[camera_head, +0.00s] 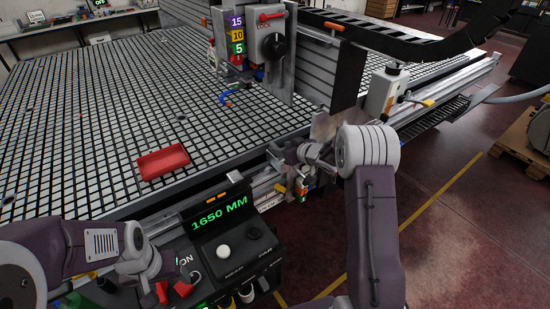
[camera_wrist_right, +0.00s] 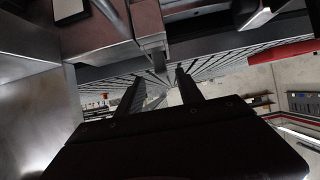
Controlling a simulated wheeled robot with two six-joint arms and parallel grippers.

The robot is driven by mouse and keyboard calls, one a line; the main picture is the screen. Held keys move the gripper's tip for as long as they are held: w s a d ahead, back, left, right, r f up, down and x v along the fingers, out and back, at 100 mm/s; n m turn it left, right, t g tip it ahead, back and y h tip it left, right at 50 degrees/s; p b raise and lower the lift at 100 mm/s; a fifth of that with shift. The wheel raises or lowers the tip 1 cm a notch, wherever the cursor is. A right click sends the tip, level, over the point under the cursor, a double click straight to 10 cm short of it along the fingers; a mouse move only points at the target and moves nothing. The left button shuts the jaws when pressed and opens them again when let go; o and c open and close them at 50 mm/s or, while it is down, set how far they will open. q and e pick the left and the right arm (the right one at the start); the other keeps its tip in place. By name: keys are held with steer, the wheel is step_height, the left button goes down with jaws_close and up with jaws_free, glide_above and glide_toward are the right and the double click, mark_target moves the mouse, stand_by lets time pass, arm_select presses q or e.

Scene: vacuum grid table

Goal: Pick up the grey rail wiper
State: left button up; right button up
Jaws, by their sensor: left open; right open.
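I cannot make out the grey rail wiper for certain. A grey block (camera_wrist_right: 150,30) hangs just beyond my right fingertips in the right wrist view and may be it. My right gripper (camera_head: 312,152) is at the table's front edge, below the dark machine flap; it also shows in the right wrist view (camera_wrist_right: 160,82). Its two dark fingers are apart with nothing held between them. A blurred tan-grey piece (camera_head: 323,126) shows just above it in the head view. My left gripper (camera_head: 145,268) is low at the left, over the control panel, open, with its fingertips hard to make out.
A red tray (camera_head: 163,161) lies on the gridded table (camera_head: 90,110). The control panel (camera_head: 235,250) reads 1650 MM. A machine head with a switch box (camera_head: 270,40) stands over the table. A white bottle-like unit (camera_head: 387,90) is at the right rail. The table's left part is mostly clear.

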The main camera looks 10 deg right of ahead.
mark_target(275, 146)
steer(key=shift+w+a+f, duration=0.1)
steer(key=shift+w+a, duration=0.2)
steer(key=x, duration=0.5)
steer(key=shift+s, duration=0.1)
steer(key=c, duration=0.3)
jaws_close()
